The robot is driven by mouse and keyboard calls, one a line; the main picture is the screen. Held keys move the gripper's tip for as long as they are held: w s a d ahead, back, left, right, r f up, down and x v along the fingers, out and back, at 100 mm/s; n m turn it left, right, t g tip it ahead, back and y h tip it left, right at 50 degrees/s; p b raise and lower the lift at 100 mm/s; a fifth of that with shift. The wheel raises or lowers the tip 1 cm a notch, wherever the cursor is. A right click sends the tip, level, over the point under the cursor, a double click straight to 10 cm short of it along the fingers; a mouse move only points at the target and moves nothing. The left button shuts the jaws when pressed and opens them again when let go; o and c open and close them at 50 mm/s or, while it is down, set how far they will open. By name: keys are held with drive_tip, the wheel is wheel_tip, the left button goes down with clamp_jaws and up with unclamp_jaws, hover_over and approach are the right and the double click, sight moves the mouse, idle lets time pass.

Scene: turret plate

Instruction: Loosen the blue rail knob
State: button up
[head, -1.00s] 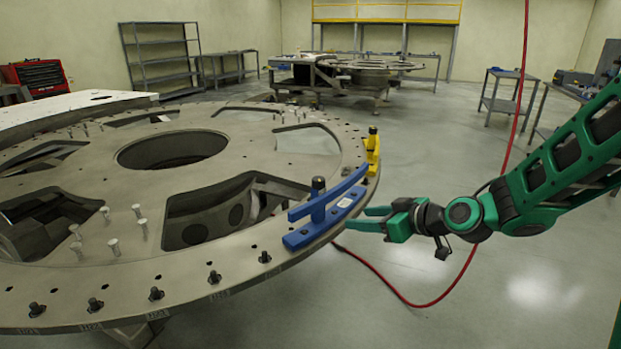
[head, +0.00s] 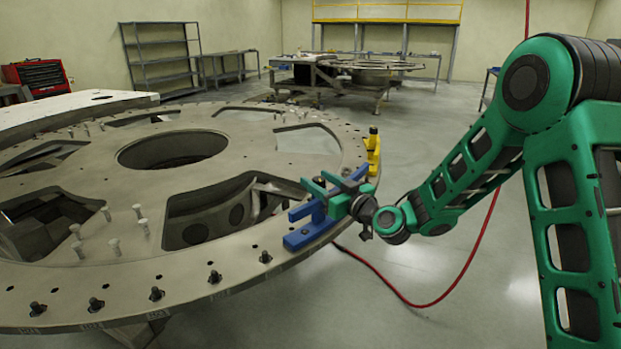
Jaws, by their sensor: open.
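The blue rail fixture (head: 302,236) sits on the near right rim of the large round plate (head: 110,262). Its foot and parts of its long blue bar show. My green gripper (head: 319,183) is over the fixture from the right, with its open fingers at the height of the knob. The fixture's dark upright knob is mostly hidden by the fingers. I cannot tell whether the fingers touch it.
A yellow fixture (head: 374,150) stands on the rim just behind my gripper. Several dark bolts line the near rim, and pale pins stand further in. A red hose (head: 405,302) hangs and lies on the floor at right.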

sight(316, 178)
drive_tip(key=shift+x, duration=2)
drive_tip(key=c, duration=1)
drive_tip(key=shift+c, duration=0.2)
drive_tip(key=shift+n+g+y, duration=0.4)
drive_tip(key=shift+y, duration=0.1)
drive_tip(key=shift+s+a+n+g+y, duration=0.2)
drive_tip(key=shift+s+n+g+y, duration=0.15)
drive_tip(key=shift+n+g+y, duration=0.9)
drive_tip(key=shift+s+a+n+g+y, duration=0.2)
drive_tip(key=shift+s+n+g+y, duration=0.2)
drive_tip(key=shift+n+g, duration=0.95)
drive_tip(key=shift+s+a+n+g+y, duration=0.25)
drive_tip(key=shift+n+g+y, duration=0.55)
drive_tip(key=shift+g, duration=1.1)
drive_tip(key=o, duration=1)
